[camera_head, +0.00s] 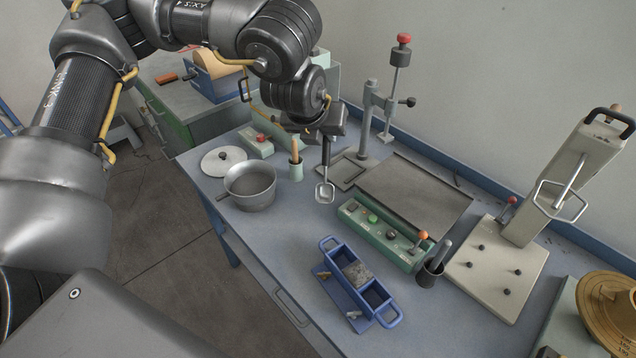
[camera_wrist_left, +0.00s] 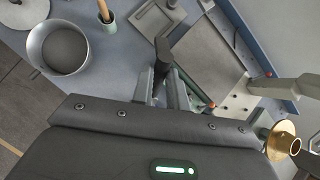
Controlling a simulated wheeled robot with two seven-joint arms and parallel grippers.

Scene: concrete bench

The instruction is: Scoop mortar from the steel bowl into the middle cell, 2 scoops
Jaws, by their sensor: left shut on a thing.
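My left gripper (camera_head: 322,124) is shut on the dark handle of a scoop (camera_head: 325,192), which hangs upright above the bench. The scoop's pale metal head is right of the steel bowl; I cannot tell whether it carries mortar. In the left wrist view the gripper (camera_wrist_left: 170,82) grips the dark handle (camera_wrist_left: 163,52), and the scoop's head is hidden. The steel bowl (camera_head: 252,201) stands at the bench's left with grey matter inside; it also shows in the left wrist view (camera_wrist_left: 82,62). The blue three-cell mould (camera_head: 333,243) lies in front, grey mortar (camera_head: 358,272) in its middle cell. My right gripper is out of view.
A green control box (camera_head: 380,236) and flat grey plate (camera_head: 415,192) lie right of the scoop. A white lid (camera_head: 222,160) and a cup with a wooden handle (camera_head: 296,170) stand near the bowl. Bench between bowl and mould is clear.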

